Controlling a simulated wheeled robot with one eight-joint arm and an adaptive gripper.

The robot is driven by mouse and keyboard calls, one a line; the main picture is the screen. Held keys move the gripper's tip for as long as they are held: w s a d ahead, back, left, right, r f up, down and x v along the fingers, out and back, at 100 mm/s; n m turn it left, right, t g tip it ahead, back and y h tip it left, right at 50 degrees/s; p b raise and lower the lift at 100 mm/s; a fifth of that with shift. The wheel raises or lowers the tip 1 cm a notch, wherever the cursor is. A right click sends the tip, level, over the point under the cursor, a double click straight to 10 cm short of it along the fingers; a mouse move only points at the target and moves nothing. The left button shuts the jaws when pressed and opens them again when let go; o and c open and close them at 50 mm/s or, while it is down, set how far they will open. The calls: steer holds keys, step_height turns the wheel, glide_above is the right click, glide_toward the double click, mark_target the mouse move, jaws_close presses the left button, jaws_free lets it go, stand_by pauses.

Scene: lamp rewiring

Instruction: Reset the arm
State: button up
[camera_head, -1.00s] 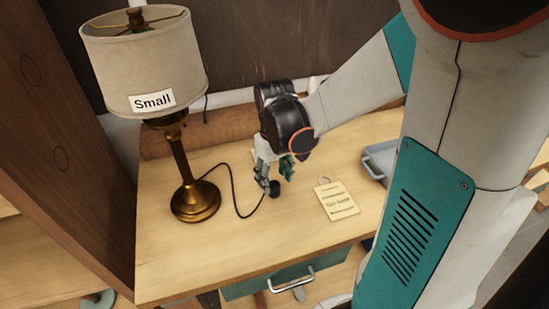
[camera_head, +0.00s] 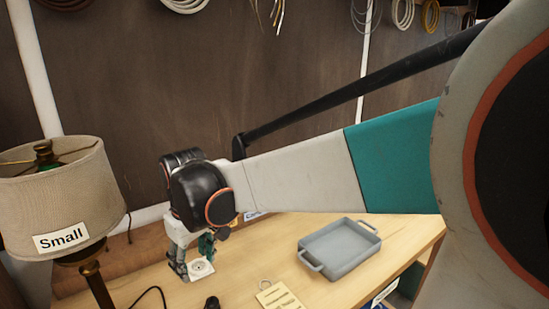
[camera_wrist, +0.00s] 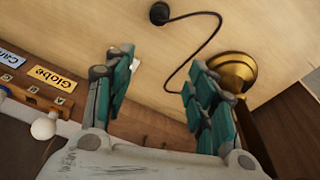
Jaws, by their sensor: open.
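My gripper (camera_head: 191,270) is open and empty in the head view, above the wooden table and right of the lamp (camera_head: 52,197). It also shows in the wrist view (camera_wrist: 160,82), with its fingers spread apart and nothing between them. The lamp has a beige shade labelled "Small" and a brass stem. Its round brass base (camera_wrist: 234,72) and dark cord (camera_wrist: 184,62) show in the wrist view. The cord ends in a black plug (camera_wrist: 159,13) lying on the table, apart from the fingers.
A grey tray (camera_head: 345,262) with handles stands on the table (camera_head: 240,290) at right. A cream tag (camera_head: 277,297) lies in front. A dark wall with hanging cable coils rises behind. A rack with a yellow "Globe" label (camera_wrist: 54,79) shows in the wrist view.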

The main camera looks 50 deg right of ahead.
steer(key=s+a+r+m+t, duration=0.1)
steer(key=s+a+t, duration=0.4)
steer(key=s, duration=0.5)
steer(key=shift+s+a+r, duration=0.2)
steer(key=shift+s+r, duration=0.05)
steer(key=shift+r, duration=0.1)
stand_by(0.5)
